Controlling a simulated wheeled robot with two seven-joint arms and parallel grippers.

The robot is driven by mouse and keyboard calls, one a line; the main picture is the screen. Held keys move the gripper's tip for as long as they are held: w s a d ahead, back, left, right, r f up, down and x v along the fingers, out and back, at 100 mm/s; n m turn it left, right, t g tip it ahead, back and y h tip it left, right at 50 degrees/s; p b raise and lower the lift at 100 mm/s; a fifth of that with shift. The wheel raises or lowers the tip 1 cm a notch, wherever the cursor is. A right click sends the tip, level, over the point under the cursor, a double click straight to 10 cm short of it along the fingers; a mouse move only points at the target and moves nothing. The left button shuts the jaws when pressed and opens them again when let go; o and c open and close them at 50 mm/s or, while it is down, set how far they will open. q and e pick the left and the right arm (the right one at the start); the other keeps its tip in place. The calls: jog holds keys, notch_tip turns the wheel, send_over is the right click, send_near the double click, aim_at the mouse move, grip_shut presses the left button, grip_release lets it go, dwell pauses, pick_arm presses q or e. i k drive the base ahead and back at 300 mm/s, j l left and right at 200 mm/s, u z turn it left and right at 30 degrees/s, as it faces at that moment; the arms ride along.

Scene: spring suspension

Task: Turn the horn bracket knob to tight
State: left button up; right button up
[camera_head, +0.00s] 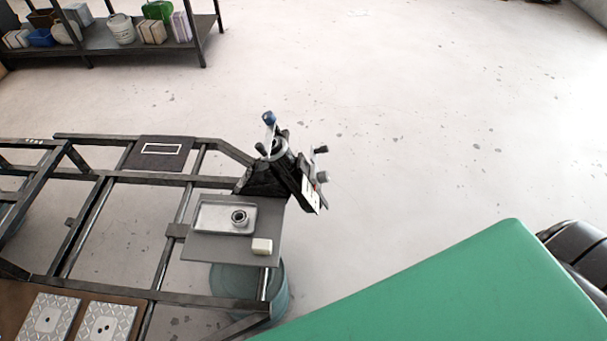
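A dark bracket assembly (265,178) stands at the right end of the frame. A blue knob (269,117) tops a pale lever at its upper end. A grey knob (323,177) and a black knob (321,149) stick out on its right side. A white plate (311,196) with a small red mark sits beside the grey knob. I cannot tell which of these is the horn bracket knob, and any tight marking is too small to read. Neither of my grippers is in view.
A grey board (205,247) on the dark metal frame (120,178) holds a metal tray (207,217) with a ring part (239,217), plus a cream block (262,246). A blue-grey drum (278,291) stands below. A green surface (480,290) fills the lower right. Floor (430,120) is clear.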

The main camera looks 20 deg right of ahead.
aim_at(324, 177)
jog(key=i+l+u, duration=0.1)
jog(key=l+u, duration=1.45)
jog(key=u, duration=0.2)
jog(key=k, duration=0.05)
